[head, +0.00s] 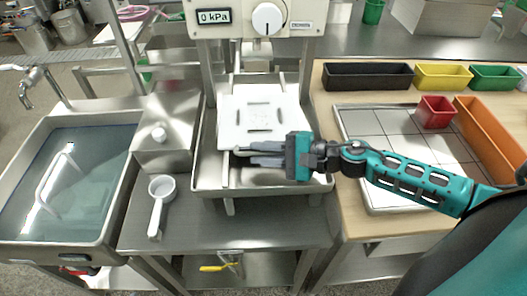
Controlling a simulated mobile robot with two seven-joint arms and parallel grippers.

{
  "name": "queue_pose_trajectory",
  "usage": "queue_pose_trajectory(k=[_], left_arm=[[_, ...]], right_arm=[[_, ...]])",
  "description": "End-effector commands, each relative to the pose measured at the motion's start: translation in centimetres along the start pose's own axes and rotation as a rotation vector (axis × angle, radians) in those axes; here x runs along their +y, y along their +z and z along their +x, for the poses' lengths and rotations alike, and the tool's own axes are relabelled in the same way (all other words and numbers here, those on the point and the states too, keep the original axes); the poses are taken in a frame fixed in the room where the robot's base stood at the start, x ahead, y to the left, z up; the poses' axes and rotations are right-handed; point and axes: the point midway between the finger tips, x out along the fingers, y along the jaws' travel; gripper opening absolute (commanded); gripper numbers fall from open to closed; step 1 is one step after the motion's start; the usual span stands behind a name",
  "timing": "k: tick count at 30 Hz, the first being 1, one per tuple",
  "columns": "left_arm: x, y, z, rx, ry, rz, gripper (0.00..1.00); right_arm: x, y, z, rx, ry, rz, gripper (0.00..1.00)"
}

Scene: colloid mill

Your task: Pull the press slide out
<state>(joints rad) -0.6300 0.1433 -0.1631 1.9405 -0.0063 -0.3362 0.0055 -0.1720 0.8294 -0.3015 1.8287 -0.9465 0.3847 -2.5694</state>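The press slide appears to be the white slotted plate (285,118) under the press head, above a steel tray (208,180). My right gripper (243,154) comes in from the right at the plate's front edge, its grey fingers pointing left. The fingers lie along that edge and hide part of it. A small pale piece shows by the fingertips; I cannot tell whether the fingers hold it. My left gripper is out of view.
The press (252,18) has a 0 kPa display and a white knob. A water-filled sink (75,180) stands at left, with a white scoop (160,190) beside it. Coloured bins, including a yellow one (444,77), and a tiled tray (375,121) are at right.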

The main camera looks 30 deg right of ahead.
Motion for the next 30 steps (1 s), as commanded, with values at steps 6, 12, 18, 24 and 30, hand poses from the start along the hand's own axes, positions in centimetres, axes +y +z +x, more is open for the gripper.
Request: queue_pose_trajectory(k=[6,12,18,24,30], left_arm=[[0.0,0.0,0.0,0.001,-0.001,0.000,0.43],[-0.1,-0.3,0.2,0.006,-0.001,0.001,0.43],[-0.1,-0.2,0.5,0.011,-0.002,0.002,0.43],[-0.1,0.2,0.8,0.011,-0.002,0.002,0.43],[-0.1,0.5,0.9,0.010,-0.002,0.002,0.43]], right_arm=[[0.1,0.0,0.0,0.000,0.001,0.000,0.38],[0.1,0.0,-0.1,0.000,0.001,0.001,0.38],[0.2,-0.1,-1.4,0.002,0.002,0.002,0.38],[0.3,-0.1,-4.2,0.001,0.003,0.003,0.38],[0.3,-0.1,-7.2,0.001,0.003,0.004,0.38]])
